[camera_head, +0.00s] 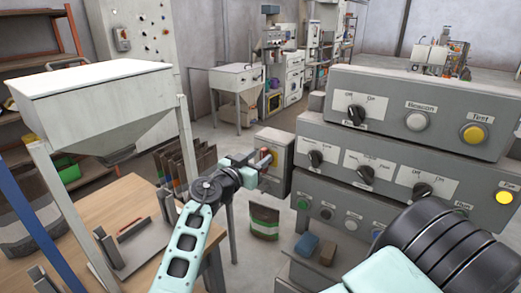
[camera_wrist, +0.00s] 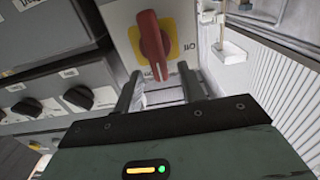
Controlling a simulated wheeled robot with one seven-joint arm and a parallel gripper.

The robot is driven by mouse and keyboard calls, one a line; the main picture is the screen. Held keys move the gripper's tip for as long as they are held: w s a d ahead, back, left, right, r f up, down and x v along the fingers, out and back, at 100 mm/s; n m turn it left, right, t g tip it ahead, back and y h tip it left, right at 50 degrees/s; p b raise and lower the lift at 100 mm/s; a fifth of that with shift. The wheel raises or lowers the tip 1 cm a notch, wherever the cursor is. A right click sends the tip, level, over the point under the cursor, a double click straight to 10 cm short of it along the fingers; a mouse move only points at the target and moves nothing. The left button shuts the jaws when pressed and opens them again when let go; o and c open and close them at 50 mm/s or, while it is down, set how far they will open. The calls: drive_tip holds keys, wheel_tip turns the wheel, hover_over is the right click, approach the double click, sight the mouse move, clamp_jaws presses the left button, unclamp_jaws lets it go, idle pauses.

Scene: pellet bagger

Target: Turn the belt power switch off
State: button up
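A grey switch box (camera_head: 277,143) stands beside the control panels, with a red rotary knob (camera_wrist: 151,40) on a yellow plate on its face. In the wrist view the knob's handle runs nearly upright, and small lettering appears upside down beside the plate; one word looks like OFF. I cannot read a belt power name on the box. My gripper (camera_head: 258,164) is in front of the box. In the wrist view its two fingers (camera_wrist: 163,86) are apart, with the knob beyond and between them. Nothing is held, and I cannot tell whether the fingers touch the knob.
Grey control panels (camera_head: 395,87) with black knobs and coloured buttons stand at the right, close to the box. A white hopper (camera_head: 95,82) and wooden table (camera_head: 132,200) are at the left. A bag (camera_head: 264,222) stands on the floor below the box.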

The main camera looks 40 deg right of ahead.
drive_tip(key=shift+x, duration=0.9)
drive_tip(key=shift+c, duration=0.3)
clamp_jaws()
drive_tip(key=shift+f+n, duration=0.2)
drive_tip(key=shift+n, duration=0.1)
drive_tip(key=shift+w+a+f+n+b, duration=0.15)
drive_tip(key=shift+w+f+n+b, duration=0.5)
drive_tip(key=shift+n, duration=2.2)
drive_tip(key=shift+w+a+f+n+b, duration=0.15)
drive_tip(key=shift+n+b, duration=0.85)
drive_tip(key=shift+n, duration=1.9)
drive_tip(key=shift+w+a+f+n+b, duration=0.1)
drive_tip(key=shift+w+f+n+b, duration=0.5)
drive_tip(key=shift+n, duration=2.25)
drive_tip(key=shift+s+r, duration=0.15)
drive_tip(key=shift+s, duration=0.2)
